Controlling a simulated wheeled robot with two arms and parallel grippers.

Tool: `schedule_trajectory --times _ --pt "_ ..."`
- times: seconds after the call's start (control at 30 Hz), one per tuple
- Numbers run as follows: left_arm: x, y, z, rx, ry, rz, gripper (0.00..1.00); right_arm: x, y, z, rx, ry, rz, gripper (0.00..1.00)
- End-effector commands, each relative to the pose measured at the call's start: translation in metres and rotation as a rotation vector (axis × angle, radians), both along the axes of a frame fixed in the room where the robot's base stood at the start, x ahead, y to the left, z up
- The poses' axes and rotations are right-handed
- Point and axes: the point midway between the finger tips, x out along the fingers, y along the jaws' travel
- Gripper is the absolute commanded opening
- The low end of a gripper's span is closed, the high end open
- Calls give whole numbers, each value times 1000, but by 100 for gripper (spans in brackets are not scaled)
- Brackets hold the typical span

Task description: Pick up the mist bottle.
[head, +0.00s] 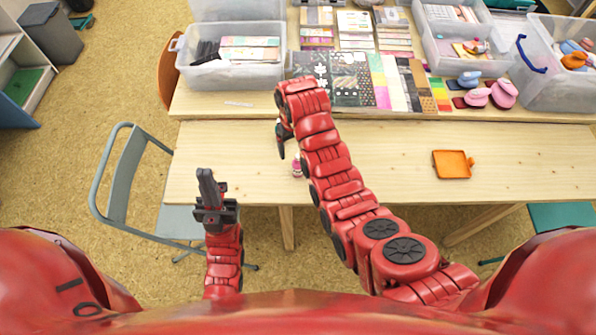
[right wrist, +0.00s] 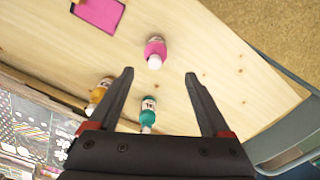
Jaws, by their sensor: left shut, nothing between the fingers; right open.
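I cannot tell for sure which is the mist bottle. My right gripper (right wrist: 159,73) is open and empty above the table.
A pink pad (right wrist: 98,12) lies on the wooden table (head: 380,165). An orange tray (head: 452,166) is at its right. Clear bins (head: 230,75) and paper sheets fill the back. A grey folding chair (head: 118,175) stands left.

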Motion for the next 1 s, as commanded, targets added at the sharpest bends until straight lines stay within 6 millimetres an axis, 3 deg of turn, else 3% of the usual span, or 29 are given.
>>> schedule_trajectory --times 0.17,0.53,0.87,1.0 --pt "0 0 20 0 -1 0 0 -1 -1 -25 -1 2 -1 82" --pt "0 0 26 0 -1 0 0 0 -1 -50 0 -3 -1 82" --pt "0 0 45 0 -1 0 0 -4 -11 -75 0 -1 -1 82" --pt "0 0 38 0 -1 0 0 -3 -11 -91 1 -3 -1 82"
